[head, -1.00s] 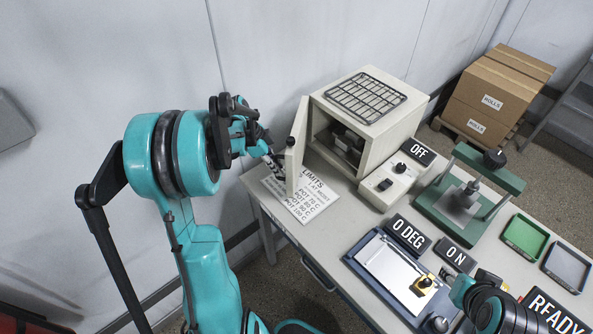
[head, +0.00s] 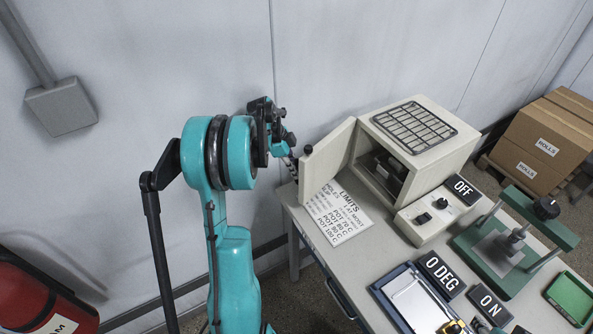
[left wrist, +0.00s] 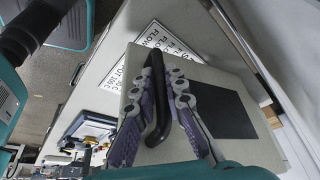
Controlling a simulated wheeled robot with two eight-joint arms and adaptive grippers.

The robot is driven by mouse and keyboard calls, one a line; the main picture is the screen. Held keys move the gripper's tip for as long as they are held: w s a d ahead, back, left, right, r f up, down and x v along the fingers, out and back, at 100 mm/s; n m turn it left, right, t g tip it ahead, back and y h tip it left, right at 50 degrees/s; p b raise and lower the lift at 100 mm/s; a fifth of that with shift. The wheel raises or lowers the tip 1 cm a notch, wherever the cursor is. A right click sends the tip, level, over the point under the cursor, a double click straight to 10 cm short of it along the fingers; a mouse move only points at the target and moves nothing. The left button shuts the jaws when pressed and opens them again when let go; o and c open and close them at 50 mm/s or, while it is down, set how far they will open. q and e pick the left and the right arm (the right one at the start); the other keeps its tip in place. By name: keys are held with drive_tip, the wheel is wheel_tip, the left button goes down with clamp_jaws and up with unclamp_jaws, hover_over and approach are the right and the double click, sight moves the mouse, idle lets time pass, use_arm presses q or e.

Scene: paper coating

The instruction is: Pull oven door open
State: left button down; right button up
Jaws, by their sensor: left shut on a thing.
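The white oven (head: 420,130) stands on the table with its front opening and dark inside visible. Its door (head: 330,155) is swung wide open to the left, about toward my left arm. My left gripper (head: 294,160) is at the door's free edge, beside the handle (head: 308,150). In the left wrist view the two grey-purple fingers of my gripper (left wrist: 166,75) are shut around the black bar handle (left wrist: 160,115), with the pale door (left wrist: 195,72) behind it. My right gripper is not seen.
A limits sheet (head: 338,213) lies on the table below the door. The oven's control box with an OFF sign (head: 463,189) is at its front right. A green press (head: 510,240) and a blue-framed plate (head: 412,300) stand nearer. The wall is behind my left arm.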

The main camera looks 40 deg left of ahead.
use_arm(q)
drive_tip(key=shift+w, duration=0.1)
drive_tip(key=c, duration=1.6)
unclamp_jaws()
drive_tip(key=shift+d, duration=0.1)
drive_tip(key=shift+o, duration=0.2)
wheel_tip(320, 180, up, 10)
